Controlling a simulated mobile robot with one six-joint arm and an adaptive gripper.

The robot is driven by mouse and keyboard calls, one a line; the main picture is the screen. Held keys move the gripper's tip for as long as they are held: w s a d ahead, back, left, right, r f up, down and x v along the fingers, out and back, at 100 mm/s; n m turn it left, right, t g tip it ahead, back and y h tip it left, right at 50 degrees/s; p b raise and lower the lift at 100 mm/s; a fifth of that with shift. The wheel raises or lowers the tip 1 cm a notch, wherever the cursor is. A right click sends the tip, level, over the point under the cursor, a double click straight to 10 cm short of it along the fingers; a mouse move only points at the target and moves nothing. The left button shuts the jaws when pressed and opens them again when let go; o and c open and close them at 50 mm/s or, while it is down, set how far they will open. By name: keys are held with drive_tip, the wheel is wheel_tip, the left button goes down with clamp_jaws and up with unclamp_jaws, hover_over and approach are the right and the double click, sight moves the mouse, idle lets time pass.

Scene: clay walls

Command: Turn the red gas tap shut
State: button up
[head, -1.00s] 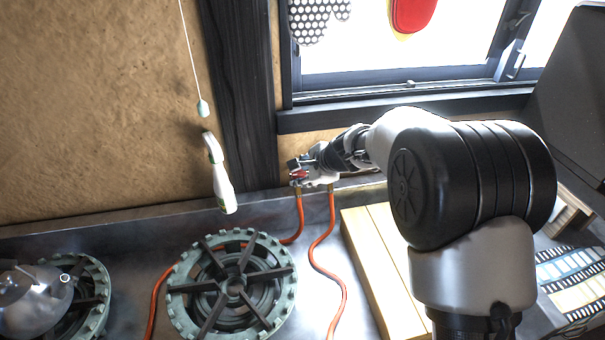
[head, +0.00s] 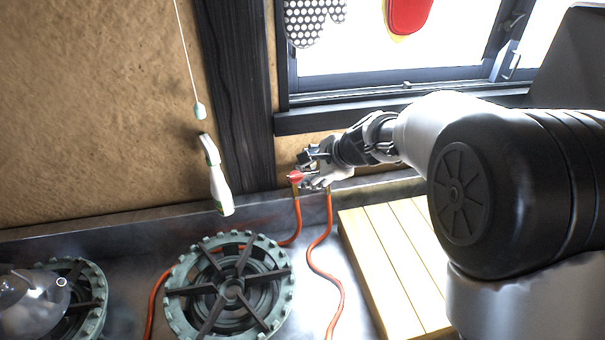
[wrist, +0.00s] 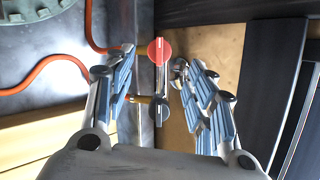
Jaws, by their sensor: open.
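The red gas tap (head: 294,176) is low on the clay wall, above an orange hose. In the wrist view its round red knob (wrist: 160,49) lies at the far end of the gap between my fingertips. My gripper (head: 308,168) is open just right of the tap in the head view. Its two fingers (wrist: 154,62) stand on either side of a pale pipe in the wrist view, with nothing clearly held. A dark round knob (wrist: 161,110) sits nearer my palm between the fingers. Whether a finger touches the red knob, I cannot tell.
Two orange hoses (head: 326,262) run down from the taps. A slatted wooden board (head: 390,262) lies right.

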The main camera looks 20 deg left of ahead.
drive_tip(key=v, duration=0.5)
drive_tip(key=shift+s, duration=0.1)
drive_tip(key=s+d+r+n+h, duration=0.1)
drive_tip(key=s+d+r+n, duration=0.35)
drive_tip(key=s+d, duration=0.3)
drive_tip(key=s+d+f+n+h, duration=0.1)
drive_tip(key=s+d+n+h, duration=0.5)
drive_tip(key=s+d, duration=1.5)
drive_tip(key=s+n, duration=0.2)
drive_tip(key=s, duration=0.1)
drive_tip(key=shift+d+f, duration=0.3)
drive_tip(key=shift+d, duration=0.1)
drive_tip(key=shift+n, duration=0.25)
